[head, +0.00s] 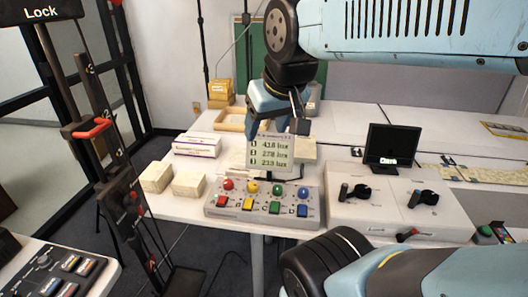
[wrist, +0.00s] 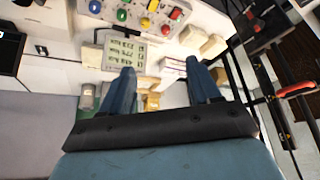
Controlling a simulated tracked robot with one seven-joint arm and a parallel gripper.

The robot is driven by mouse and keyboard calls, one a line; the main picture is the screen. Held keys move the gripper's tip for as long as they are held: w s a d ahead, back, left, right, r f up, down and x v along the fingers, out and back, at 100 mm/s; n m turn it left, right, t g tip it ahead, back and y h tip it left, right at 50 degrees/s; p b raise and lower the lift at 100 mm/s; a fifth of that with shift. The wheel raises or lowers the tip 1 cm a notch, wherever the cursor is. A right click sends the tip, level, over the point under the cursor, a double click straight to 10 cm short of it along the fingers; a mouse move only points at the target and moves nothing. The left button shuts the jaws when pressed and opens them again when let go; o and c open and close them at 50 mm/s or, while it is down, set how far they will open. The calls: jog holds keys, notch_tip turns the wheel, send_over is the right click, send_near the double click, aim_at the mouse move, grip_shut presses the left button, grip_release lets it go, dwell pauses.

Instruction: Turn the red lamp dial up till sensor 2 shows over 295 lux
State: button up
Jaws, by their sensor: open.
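The red lamp dial (head: 227,184) is a round knob at the left end of the grey control panel (head: 212,209). It also shows in the wrist view (wrist: 176,13), near the top edge. The lux display (head: 269,153) stands behind the panel; its lines seem to read 416, 278 and 213 lux, with line 2 at about 278. My gripper (head: 283,122) is open and empty, above and behind the display and apart from the dial. In the wrist view, my gripper's fingers (wrist: 160,75) are spread, with nothing between them.
Yellow, green and blue dials share the panel, with coloured square buttons in front. Cream boxes (head: 188,186) sit left of it. A grey unit with black handles (head: 400,212) and a small black screen (head: 394,143) stand right. A dark post with a red handle (head: 92,129) rises at left.

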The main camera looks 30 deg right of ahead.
jog(key=shift+o, duration=0.2)
jog(key=n+g, duration=0.6)
jog(key=n, duration=0.6)
send_over(228, 182)
notch_tip(228, 182, down, 21)
notch_tip(228, 182, down, 14)
jog(key=shift+r, duration=0.1)
jog(key=shift+w, duration=0.1)
jog(key=c, duration=1)
